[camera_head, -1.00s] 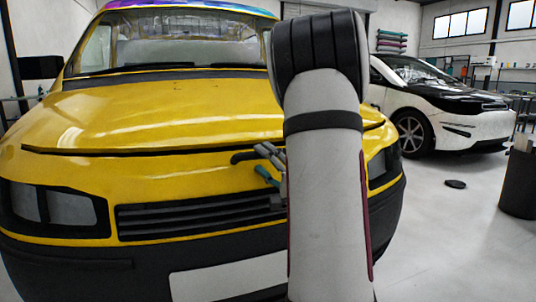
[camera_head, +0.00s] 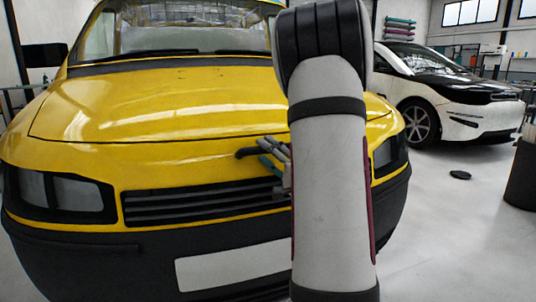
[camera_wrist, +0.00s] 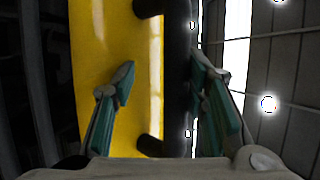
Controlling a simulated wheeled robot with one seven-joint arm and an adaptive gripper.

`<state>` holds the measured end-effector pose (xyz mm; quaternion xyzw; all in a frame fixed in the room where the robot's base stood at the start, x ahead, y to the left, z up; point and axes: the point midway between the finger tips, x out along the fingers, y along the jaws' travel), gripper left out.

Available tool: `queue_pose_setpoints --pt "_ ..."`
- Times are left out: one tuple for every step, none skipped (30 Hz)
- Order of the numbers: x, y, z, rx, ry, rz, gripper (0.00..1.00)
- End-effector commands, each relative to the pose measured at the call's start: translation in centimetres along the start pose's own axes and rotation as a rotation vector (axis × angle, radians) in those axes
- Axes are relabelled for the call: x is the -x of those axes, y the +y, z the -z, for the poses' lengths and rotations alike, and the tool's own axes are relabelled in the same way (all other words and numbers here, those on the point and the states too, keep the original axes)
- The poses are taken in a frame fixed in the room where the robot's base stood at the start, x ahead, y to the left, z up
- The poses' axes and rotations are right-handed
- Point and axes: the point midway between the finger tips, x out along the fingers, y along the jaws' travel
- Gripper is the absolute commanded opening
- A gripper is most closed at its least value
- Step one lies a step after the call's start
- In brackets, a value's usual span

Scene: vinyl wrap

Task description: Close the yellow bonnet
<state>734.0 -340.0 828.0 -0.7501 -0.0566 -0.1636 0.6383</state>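The yellow bonnet (camera_head: 170,105) of the yellow van lies low over the front, with only a thin dark seam along its front edge. A black bar handle (camera_head: 246,152) sits at its front, partly hidden by my arm. In the wrist view the handle (camera_wrist: 178,90) runs upright, with brackets joining it to the yellow panel. My gripper (camera_head: 272,157) is at the handle. In the wrist view my gripper (camera_wrist: 162,70) has its teal fingers apart, one on each side of the bar. The left finger stands clear of the bar; whether the right one touches it I cannot tell.
The van's grille (camera_head: 200,203), headlight (camera_head: 62,194) and bumper (camera_head: 100,262) lie below the bonnet. A white and black car (camera_head: 450,105) stands behind at right. A dark bin (camera_head: 522,178) is at the right edge. The floor (camera_head: 450,235) at right is mostly clear.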

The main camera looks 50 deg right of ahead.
Motion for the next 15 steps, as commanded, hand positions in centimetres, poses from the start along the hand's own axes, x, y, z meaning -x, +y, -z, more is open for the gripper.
queue_pose_setpoints --pt "0.1 0.0 0.1 0.001 0.002 -0.001 0.38" --pt "0.1 0.0 0.1 0.001 0.003 -0.001 0.38" --pt "0.1 0.0 0.1 0.001 0.003 -0.001 0.38" --pt "0.1 0.0 0.1 0.001 0.003 -0.001 0.38" --pt "0.1 0.0 0.1 0.001 0.003 0.000 0.38" --pt "0.1 0.0 0.1 0.002 0.004 0.000 0.38" --pt "0.1 0.0 0.1 0.002 0.004 0.000 0.38" --pt "0.1 0.0 0.2 0.002 0.004 0.000 0.38" --pt "0.3 0.0 0.2 0.002 0.004 0.000 0.38" --pt "0.5 0.0 0.2 0.002 0.004 0.000 0.38" --pt "0.7 0.0 0.2 0.002 0.005 0.000 0.38" --pt "1.2 0.0 0.3 0.002 0.006 -0.001 0.38" --pt "1.6 0.0 0.3 0.002 0.007 -0.002 0.38" --pt "2.1 0.0 0.3 0.002 0.007 -0.002 0.38" --pt "2.8 0.0 0.3 0.002 0.008 -0.002 0.38"
